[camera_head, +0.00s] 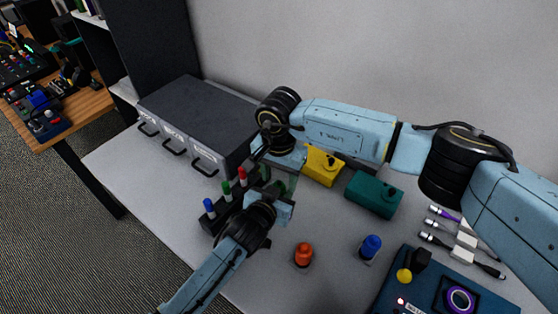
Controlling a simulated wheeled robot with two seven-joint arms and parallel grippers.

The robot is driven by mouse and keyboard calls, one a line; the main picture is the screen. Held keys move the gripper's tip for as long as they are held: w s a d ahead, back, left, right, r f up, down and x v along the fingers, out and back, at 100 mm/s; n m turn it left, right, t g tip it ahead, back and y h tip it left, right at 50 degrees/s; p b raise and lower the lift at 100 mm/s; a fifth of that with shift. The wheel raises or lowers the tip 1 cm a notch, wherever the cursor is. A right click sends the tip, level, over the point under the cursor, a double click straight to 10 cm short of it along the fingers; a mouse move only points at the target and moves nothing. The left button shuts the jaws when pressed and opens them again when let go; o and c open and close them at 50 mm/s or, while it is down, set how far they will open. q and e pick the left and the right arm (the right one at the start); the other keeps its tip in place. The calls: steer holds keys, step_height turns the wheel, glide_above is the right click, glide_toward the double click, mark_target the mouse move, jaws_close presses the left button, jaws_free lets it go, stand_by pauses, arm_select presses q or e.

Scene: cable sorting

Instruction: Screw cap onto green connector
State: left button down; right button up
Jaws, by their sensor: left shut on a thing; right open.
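A dark rack (213,224) on the table holds upright connectors: a blue one (209,207), a green one (227,188) and a red one (242,174). Another green piece (265,173) shows behind my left gripper. My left gripper (288,194) is shut at the rack's right end; a green part (292,182) shows at its fingers, and I take this to be the green connector, partly hidden. My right gripper (283,162) is open, just above and behind the left one. Its fingers are largely hidden by its own wrist. I cannot make out a cap in it.
A grey three-drawer cabinet (200,110) stands behind left. A yellow box (322,166) and a teal box (373,194) sit behind right. An orange-red piece (303,254) and a blue piece (371,246) stand in front. Cables (462,240) and a dark blue panel (430,296) lie right.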

steer(key=shift+f, duration=1.15)
steer(key=shift+c, duration=0.4)
steer(key=c, duration=0.9)
steer(key=o, duration=0.9)
steer(key=shift+r, duration=2.3)
steer(key=shift+c, duration=0.2)
